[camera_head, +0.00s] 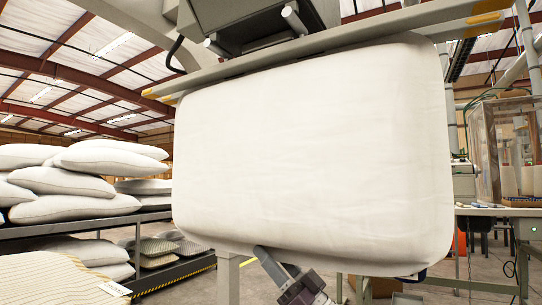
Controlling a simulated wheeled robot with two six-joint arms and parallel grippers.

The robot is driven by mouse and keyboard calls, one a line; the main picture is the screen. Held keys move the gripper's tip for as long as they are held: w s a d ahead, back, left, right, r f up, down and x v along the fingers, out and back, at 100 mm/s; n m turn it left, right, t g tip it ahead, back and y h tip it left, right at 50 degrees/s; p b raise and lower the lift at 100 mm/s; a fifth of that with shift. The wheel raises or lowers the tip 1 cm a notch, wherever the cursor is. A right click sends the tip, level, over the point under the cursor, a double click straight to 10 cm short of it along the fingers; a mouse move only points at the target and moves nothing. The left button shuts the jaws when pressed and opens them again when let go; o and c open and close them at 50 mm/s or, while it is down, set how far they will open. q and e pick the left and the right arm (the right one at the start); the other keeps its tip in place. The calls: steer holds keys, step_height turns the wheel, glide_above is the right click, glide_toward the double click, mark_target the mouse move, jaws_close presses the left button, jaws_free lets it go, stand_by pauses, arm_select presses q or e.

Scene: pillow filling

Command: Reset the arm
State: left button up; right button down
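A large, full white pillow (312,150) hangs in the middle of the view, its top edge against a long grey bar of the filling machine (345,38). My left gripper (268,262) shows at the bottom, just under the pillow's lower edge, and the pillow hides its tip. Whether it touches the pillow or is open or shut cannot be told. My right gripper cannot be made out. A small dark part peeks out under the pillow's lower right edge; what it is cannot be told.
At left, a dark rack (75,228) carries stacked white pillows (62,180). A striped surface (60,280) lies at the lower left. At right, a clear-walled box (505,150) stands on a bench (500,212). The pillow blocks the view behind it.

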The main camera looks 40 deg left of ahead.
arm_select(q)
jaws_close()
stand_by(1.5)
steer(key=shift+f, duration=0.1)
steer(key=shift+f+b, duration=2.4)
steer(key=shift+b, duration=0.55)
